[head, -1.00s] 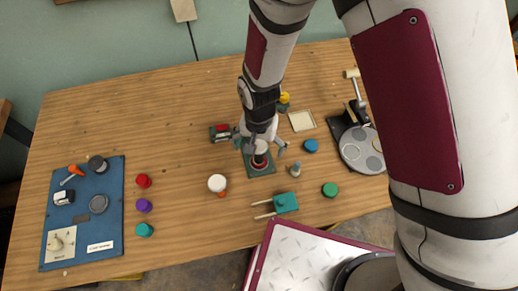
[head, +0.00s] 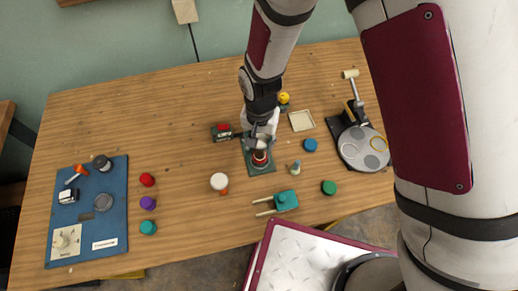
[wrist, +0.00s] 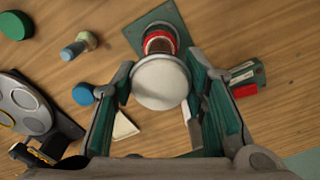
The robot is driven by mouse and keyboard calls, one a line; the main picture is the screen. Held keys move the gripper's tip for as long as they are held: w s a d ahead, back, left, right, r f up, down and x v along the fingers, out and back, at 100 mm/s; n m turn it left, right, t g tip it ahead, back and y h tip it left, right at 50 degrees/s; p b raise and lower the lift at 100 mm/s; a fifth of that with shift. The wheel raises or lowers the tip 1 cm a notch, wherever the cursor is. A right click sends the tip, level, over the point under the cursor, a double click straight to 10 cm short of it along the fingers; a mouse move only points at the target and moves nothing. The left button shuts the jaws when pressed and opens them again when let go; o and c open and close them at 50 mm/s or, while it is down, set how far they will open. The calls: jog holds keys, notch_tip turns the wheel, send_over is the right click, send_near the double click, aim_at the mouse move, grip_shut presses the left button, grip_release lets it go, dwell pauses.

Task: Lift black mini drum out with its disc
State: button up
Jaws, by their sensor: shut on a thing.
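My gripper (wrist: 160,76) is shut on the mini drum, with one finger at each side. In the wrist view the drum's round pale disc (wrist: 160,84) faces the camera, with a dark brownish body (wrist: 160,43) behind it. A red ring (wrist: 158,31) surrounds the far end of the body, above a green square plate (wrist: 180,16). In the head view my gripper (head: 260,142) is over the plate (head: 263,170), and the red ring (head: 260,160) shows just below it. I cannot tell whether the drum's lower end is clear of the ring.
A red-and-green block (head: 221,132) lies close left of the plate. A small pale-topped piece (head: 294,167) stands to its right, and a white-topped piece (head: 219,182) to its left. A teal forked piece (head: 285,200) lies in front. The wooden table has free room between pieces.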

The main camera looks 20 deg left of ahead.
jog(key=shift+r+p, duration=1.55)
jog(key=shift+r, duration=2.15)
jog(key=shift+w, duration=0.1)
